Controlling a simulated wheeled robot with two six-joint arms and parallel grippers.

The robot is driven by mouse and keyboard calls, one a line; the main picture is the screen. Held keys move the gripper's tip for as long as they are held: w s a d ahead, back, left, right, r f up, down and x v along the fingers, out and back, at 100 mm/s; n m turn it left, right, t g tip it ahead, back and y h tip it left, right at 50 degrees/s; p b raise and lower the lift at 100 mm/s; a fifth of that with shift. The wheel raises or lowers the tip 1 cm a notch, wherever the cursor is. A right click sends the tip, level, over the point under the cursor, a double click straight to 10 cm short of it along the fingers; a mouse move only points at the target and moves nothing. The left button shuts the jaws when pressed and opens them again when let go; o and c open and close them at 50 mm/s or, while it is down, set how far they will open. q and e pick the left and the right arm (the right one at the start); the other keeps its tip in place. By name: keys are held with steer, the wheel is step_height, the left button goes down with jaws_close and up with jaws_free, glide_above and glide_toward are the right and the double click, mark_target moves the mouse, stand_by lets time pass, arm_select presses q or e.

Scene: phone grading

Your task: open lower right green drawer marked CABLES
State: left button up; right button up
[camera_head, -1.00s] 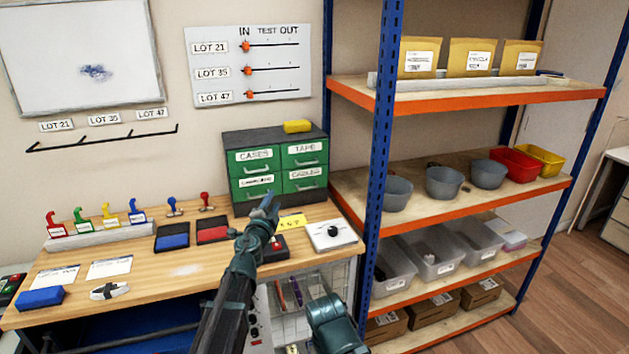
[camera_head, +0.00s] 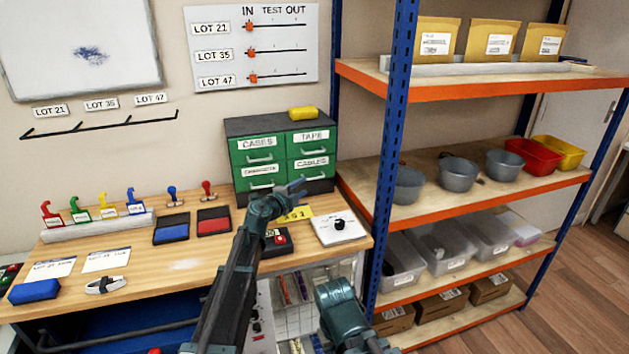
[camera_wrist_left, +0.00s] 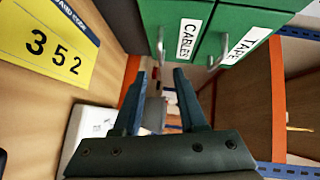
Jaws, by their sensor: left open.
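The green drawer marked CABLES (camera_head: 298,179) is the lower right one of a dark cabinet with green drawers on the bench, and it looks shut. In the left wrist view the CABLES drawer (camera_wrist_left: 165,14) is at the top, with its pale handle (camera_wrist_left: 160,46) just above the fingertips. My left gripper (camera_head: 293,189) is in front of the cabinet, low by this drawer. In the left wrist view my left gripper (camera_wrist_left: 163,78) is open, with nothing between its fingers; the handle looks apart from them. My right gripper is not in view.
The TAPE drawer (camera_wrist_left: 236,22) is beside the CABLES drawer in the wrist view. A yellow 352 card (camera_wrist_left: 48,42) and a white device (camera_head: 338,230) lie on the bench nearby. The blue shelf post (camera_head: 393,150) stands right of the cabinet. A yellow item (camera_head: 302,113) sits on top.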

mark_target(314, 178)
arm_select(q)
steer(key=b+x, duration=0.1)
steer(key=x, duration=0.8)
steer(key=shift+w+d+f, duration=0.1)
steer(key=shift+w, duration=0.15)
steer(key=shift+c, duration=0.3)
jaws_close()
steer(key=shift+s, duration=0.1)
stand_by(0.5)
